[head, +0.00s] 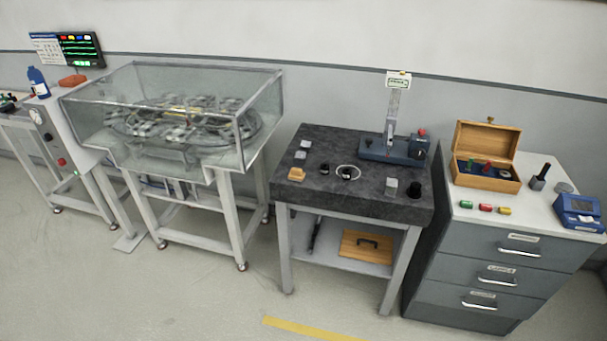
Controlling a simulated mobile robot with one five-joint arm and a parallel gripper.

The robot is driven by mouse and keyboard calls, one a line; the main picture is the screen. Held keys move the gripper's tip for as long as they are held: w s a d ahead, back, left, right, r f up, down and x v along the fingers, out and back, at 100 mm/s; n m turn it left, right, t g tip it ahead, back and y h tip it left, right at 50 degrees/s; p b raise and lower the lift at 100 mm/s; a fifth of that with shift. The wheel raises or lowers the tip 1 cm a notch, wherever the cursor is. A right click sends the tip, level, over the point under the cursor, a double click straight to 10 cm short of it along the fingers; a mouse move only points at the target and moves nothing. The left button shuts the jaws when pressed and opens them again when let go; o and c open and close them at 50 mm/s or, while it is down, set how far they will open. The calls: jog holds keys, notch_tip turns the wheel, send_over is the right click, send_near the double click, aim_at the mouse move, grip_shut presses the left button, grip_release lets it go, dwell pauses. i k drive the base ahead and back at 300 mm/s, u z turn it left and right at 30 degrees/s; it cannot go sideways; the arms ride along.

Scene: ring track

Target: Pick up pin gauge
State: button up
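I cannot tell for certain which small part is the pin gauge. A green piece (466,204), a red piece (486,207) and a yellow piece (504,210) lie in a row on the white top of the grey drawer cabinet. An open wooden case (507,184) behind them holds small coloured parts. On the dark granite table, small dark cylinders stand, one (324,170) beside another (347,173) that sits within a white ring; another dark one (414,190) is near the right edge. My gripper is not in view.
A gauge stand (396,147) occupies the back of the granite table (300,200). A blue device (578,212) and a black upright tool (540,178) stand right on the cabinet (500,262). A glass-enclosed ring track (170,150) stands left. The floor in front is clear.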

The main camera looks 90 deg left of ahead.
aim_at(469, 162)
jog(key=u, duration=0.5)
jog(key=k, duration=0.15)
jog(key=u, duration=2.45)
jog(key=k, duration=0.8)
jog(key=z, duration=0.2)
jog(key=i, duration=0.85)
jog(key=z, duration=0.45)
jog(key=i, duration=0.7)
jog(key=z, duration=0.25)
